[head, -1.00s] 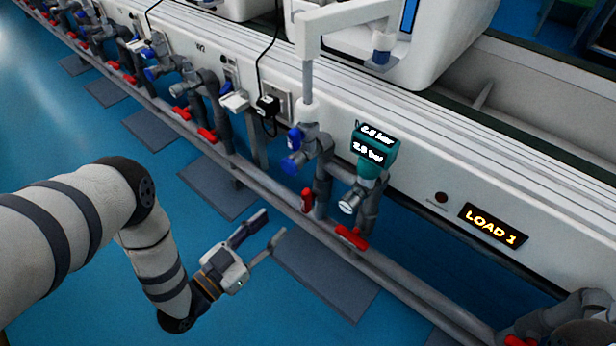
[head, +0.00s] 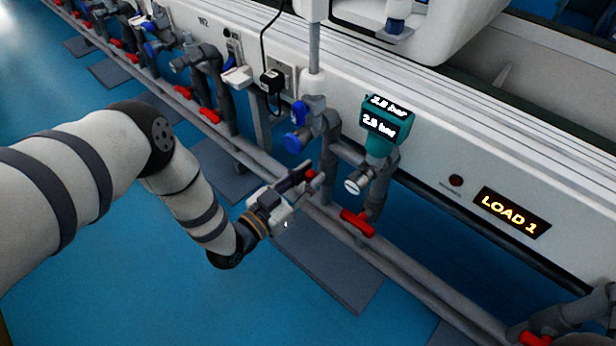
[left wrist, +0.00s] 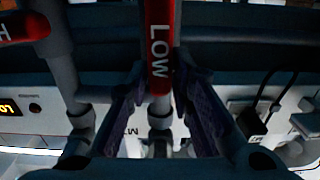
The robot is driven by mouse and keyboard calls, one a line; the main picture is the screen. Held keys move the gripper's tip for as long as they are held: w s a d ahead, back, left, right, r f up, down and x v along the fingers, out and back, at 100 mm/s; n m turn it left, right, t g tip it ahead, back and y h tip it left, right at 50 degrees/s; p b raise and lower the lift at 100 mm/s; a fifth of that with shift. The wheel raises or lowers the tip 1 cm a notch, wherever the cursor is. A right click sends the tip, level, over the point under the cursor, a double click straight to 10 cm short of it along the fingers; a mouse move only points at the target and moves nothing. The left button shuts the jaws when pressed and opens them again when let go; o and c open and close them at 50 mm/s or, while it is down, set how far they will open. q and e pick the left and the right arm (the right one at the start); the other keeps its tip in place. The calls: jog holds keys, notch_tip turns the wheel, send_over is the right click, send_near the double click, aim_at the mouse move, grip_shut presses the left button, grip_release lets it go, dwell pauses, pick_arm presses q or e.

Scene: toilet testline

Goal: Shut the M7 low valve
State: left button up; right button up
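The red low valve handle (left wrist: 160,50), marked LOW, stands between the two fingers of my left gripper (left wrist: 160,85) in the left wrist view. The fingers are open, one on each side of it; I cannot tell whether either touches it. In the head view my left gripper (head: 306,178) is at the pipework, and only a small red part of the handle (head: 312,174) shows beside the fingertips. A second red handle (head: 358,222) is to the right, below the teal gauge (head: 386,124). It also shows at the left wrist view's upper left (left wrist: 22,27). My right gripper is not in view.
Grey pipes (head: 400,272) run along the bench front below the white panel (head: 440,170). A blue-knobbed tap (head: 297,142) is above my left gripper. More red-handled valves (head: 208,115) stand farther left. A LOAD 1 display (head: 512,213) is on the panel.

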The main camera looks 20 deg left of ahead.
pick_arm(q)
grip_shut()
jog(key=m+p, duration=0.1)
jog(key=m, duration=0.1)
jog(key=d+m+p, duration=0.1)
jog(key=shift+s+r+m, duration=0.1)
jog(key=shift+s+m, duration=0.1)
jog(key=shift+m, duration=0.2)
jog(key=shift+s+d+f+m+p, duration=0.1)
jog(key=shift+d+f+m+p, duration=0.3)
jog(key=shift+m, duration=1.95)
jog(key=shift+s+d+f+m+p, duration=0.1)
jog(key=shift+f+m, duration=0.45)
jog(key=shift+m, duration=1.75)
jog(key=shift+s+d+f+m+p, duration=0.1)
jog(key=shift+d+f+m+p, duration=0.3)
jog(key=shift+m, duration=1.95)
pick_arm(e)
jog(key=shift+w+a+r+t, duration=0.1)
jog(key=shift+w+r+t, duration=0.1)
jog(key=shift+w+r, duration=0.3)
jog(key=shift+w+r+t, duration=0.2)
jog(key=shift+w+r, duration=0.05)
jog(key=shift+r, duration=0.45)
pick_arm(q)
jog(key=shift+a+f, duration=0.15)
jog(key=shift+a, duration=0.05)
